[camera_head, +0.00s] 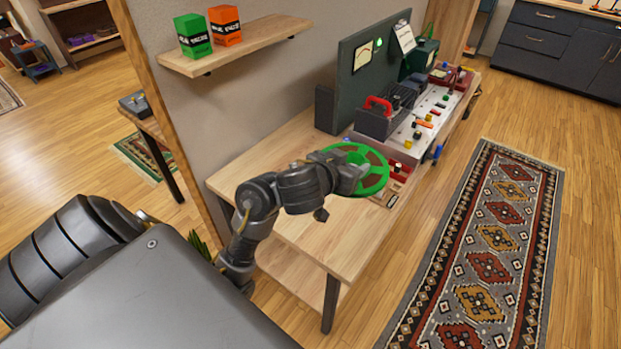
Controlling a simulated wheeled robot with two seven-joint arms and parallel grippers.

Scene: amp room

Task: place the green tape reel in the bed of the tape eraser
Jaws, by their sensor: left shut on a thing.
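The green tape reel (375,178), with brown tape showing between its spokes, is at the right part of the wooden bench. My left gripper (356,174) is shut on the reel's near left side. The reel looks held just above the bench, over or beside a shallow wooden tray (392,199) with red parts. The gripper and reel hide part of this tray, and I cannot tell whether they touch it. I cannot tell for sure which device is the tape eraser; a dark grey box with a red handle (379,104) stands just behind the reel. My right gripper is not in view.
A pale panel (432,112) with colored knobs and a dark green meter cabinet (366,62) stand behind. The bench's left part (262,155) is clear. A wall shelf (236,44) holds a green box (193,36) and an orange box (225,25). A patterned rug (490,240) lies right.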

